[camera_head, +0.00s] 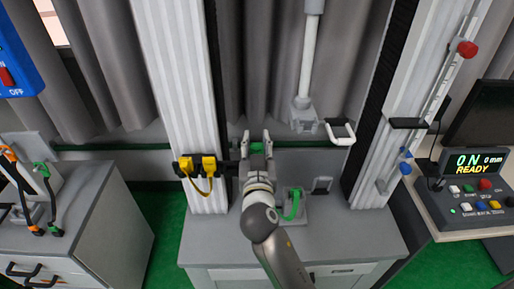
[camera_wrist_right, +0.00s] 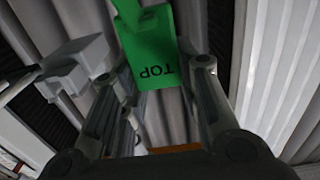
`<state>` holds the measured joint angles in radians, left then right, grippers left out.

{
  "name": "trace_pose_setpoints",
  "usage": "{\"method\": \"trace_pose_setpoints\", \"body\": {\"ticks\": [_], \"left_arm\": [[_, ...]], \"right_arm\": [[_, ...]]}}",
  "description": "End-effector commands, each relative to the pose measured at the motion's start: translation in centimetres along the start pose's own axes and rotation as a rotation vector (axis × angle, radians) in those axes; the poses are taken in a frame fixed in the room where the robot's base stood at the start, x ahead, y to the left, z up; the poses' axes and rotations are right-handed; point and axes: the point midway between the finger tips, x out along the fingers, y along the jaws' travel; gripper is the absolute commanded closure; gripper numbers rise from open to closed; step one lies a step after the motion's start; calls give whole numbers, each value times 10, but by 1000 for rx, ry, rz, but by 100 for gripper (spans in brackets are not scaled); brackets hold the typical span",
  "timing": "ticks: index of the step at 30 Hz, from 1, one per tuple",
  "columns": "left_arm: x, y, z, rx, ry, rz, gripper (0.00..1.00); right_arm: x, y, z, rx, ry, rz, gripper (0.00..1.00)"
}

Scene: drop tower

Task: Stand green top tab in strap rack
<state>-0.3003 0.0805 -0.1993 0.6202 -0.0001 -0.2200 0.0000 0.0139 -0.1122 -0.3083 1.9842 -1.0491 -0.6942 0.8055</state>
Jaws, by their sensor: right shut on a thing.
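My right gripper (camera_head: 257,141) is raised at the middle of the scene, in front of the grey curtain and above the grey cabinet. It is shut on the green top tab (camera_head: 257,148). In the right wrist view the green tab (camera_wrist_right: 148,45) shows the word TOP, upside down, between the two fingers (camera_wrist_right: 155,75). A grey rack (camera_head: 38,180) with orange, green and black straps stands on the left cabinet, apart from the gripper; it looks like the strap rack. My left gripper is not in view.
The grey cabinet (camera_head: 345,232) stands below my right arm, with a green strap (camera_head: 293,204) on a grey block. A white rod (camera_head: 308,60) hangs at the back.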

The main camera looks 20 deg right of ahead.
Motion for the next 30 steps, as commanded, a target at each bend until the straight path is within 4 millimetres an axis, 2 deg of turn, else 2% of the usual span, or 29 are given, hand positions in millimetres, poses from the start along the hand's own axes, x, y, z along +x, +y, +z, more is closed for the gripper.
{"method": "trace_pose_setpoints", "body": {"ticks": [5, 6, 18, 30], "left_arm": [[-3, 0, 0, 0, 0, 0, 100], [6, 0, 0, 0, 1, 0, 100], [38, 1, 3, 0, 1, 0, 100], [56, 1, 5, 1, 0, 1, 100]], "right_arm": [[15, 1, 0, -2, 1, 1, 86], [14, 1, 9, 0, -1, 1, 86], [14, 0, 41, 1, 0, 1, 86], [14, 0, 57, 1, 0, 1, 86]]}}
